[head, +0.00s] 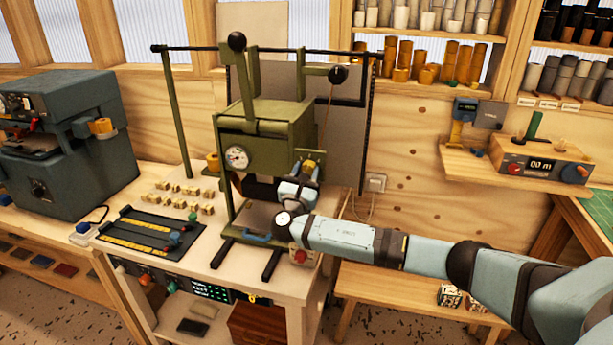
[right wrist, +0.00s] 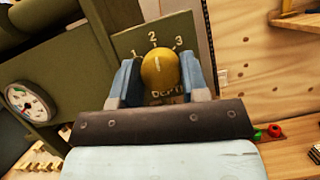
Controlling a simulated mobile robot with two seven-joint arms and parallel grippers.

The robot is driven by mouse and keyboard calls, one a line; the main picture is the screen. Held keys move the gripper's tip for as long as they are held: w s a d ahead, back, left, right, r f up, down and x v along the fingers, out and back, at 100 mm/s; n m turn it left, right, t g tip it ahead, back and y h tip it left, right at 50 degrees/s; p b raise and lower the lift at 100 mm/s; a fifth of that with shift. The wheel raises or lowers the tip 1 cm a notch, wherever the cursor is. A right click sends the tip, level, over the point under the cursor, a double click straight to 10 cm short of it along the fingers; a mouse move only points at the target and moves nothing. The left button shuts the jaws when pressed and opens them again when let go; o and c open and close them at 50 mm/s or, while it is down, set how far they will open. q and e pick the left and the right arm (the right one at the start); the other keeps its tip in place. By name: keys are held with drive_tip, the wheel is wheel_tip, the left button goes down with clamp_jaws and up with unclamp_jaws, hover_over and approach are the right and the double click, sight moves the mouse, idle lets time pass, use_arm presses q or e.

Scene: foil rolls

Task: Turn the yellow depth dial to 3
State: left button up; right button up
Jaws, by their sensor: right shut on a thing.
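The yellow depth dial (right wrist: 160,72) sits on an olive panel (right wrist: 125,42) marked 1, 2 and 3, with partly covered DEPTH lettering below it. Its pale mark points up, roughly toward the 2. My right gripper (right wrist: 161,82) is shut on the dial, one blue finger on each side. In the head view, my right gripper (head: 308,172) reaches the right side of the green press (head: 262,135), and the dial (head: 314,160) shows only partly above it. My left gripper is not in view.
A round gauge (head: 237,157) is on the press front. Small blocks (head: 180,193) and a black tray (head: 150,234) lie on the bench to the left. A dark machine (head: 65,140) stands further left. A shelf with a meter (head: 545,168) is at right.

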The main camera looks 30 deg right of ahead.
use_arm(q)
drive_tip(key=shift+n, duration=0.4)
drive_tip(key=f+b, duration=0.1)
drive_tip(key=b, duration=0.1)
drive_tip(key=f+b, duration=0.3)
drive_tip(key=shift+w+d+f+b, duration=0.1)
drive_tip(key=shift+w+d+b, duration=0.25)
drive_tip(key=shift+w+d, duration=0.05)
use_arm(e)
drive_tip(key=m+g, duration=0.2)
drive_tip(key=m, duration=0.2)
drive_tip(key=m+g+h, duration=0.1)
drive_tip(key=m, duration=0.2)
drive_tip(key=m+g, duration=0.2)
drive_tip(key=m, duration=0.2)
drive_tip(key=shift+a+m+g+h, duration=0.1)
drive_tip(key=shift+m+g+h, duration=0.2)
drive_tip(key=shift+h, duration=0.1)
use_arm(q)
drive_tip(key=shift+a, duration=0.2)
use_arm(e)
drive_tip(key=o, duration=0.9)
drive_tip(key=shift+c, duration=0.2)
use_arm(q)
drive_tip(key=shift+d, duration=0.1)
